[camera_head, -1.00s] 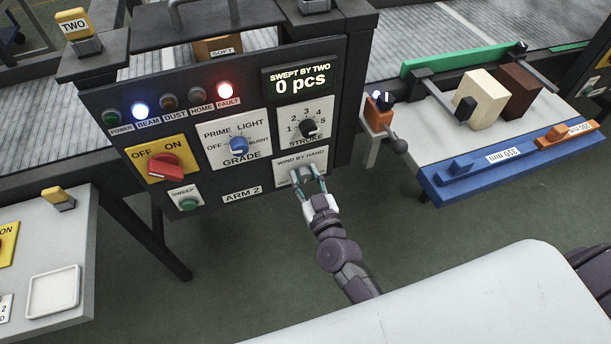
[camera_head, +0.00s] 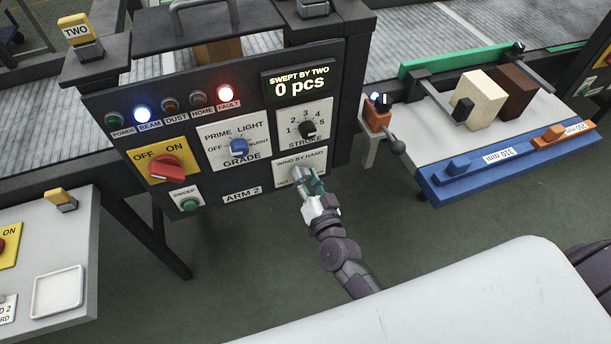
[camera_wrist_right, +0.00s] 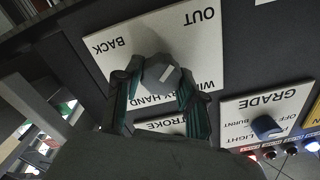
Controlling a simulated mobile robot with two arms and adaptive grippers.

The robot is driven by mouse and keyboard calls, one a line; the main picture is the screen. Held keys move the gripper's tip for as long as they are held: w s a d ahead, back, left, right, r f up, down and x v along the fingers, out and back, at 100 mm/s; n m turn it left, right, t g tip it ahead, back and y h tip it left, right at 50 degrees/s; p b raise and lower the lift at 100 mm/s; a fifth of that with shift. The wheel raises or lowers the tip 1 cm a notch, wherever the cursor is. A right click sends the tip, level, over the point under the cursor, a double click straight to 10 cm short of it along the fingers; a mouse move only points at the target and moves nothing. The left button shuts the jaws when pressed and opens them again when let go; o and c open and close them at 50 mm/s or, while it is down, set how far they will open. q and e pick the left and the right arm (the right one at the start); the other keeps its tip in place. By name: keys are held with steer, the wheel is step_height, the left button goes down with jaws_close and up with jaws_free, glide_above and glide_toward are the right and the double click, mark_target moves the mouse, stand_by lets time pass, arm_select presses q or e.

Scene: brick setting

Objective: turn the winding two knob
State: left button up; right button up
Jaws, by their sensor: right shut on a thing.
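The winding knob (camera_wrist_right: 160,70) is grey and sits on a white plate marked WIND BY HAND, OUT and BACK (camera_wrist_right: 195,45). In the head view this plate (camera_head: 287,166) is at the lower right of the ARM 2 panel (camera_head: 240,175). My right gripper (camera_head: 306,184) is at the plate, and its fingers hide most of the knob there. In the right wrist view the gripper (camera_wrist_right: 158,88) has one teal-and-black finger on each side of the knob and is shut on it. My left gripper is in neither view.
The STROKE knob (camera_head: 307,129) is just above, the GRADE knob (camera_head: 238,147) and red OFF/ON switch (camera_head: 167,168) to the left. The blue BEAM and red FAULT lamps are lit; the display (camera_head: 298,84) reads 0 pcs. A bench with blocks (camera_head: 480,98) stands at right.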

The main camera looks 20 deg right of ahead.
steer(key=shift+m, duration=0.6)
steer(key=o, duration=1.1)
steer(key=shift+o, duration=0.2)
steer(key=shift+s, duration=0.1)
steer(key=s, duration=1.1)
steer(key=shift+s+d, duration=0.2)
steer(key=shift+s, duration=0.2)
